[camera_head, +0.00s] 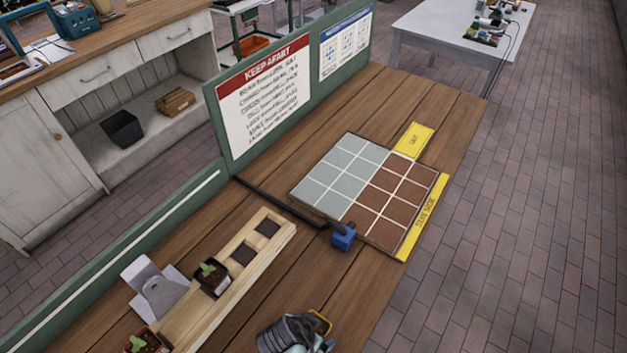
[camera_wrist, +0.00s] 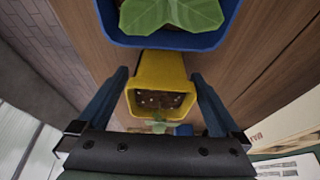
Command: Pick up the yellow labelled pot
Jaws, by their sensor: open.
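A yellow pot (camera_wrist: 163,66) with dark soil and a small green seedling shows in the wrist view between the two blue fingers of my gripper (camera_wrist: 159,76). The fingers are open, one on each side of the pot; I cannot tell whether either touches it. I cannot make out any label on it. In the head view, my gripper (camera_head: 326,343) is at the bottom edge, and only a yellow rim (camera_head: 321,319) of the pot shows behind it.
A blue pot (camera_wrist: 166,41) with broad leaves is just beyond the yellow pot. A wooden rack (camera_head: 268,228) with seedling pots stands left. A grey and brown grid mat (camera_head: 330,178) and a small blue object (camera_head: 343,238) lie farther up. A green board (camera_head: 220,141) edges the table.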

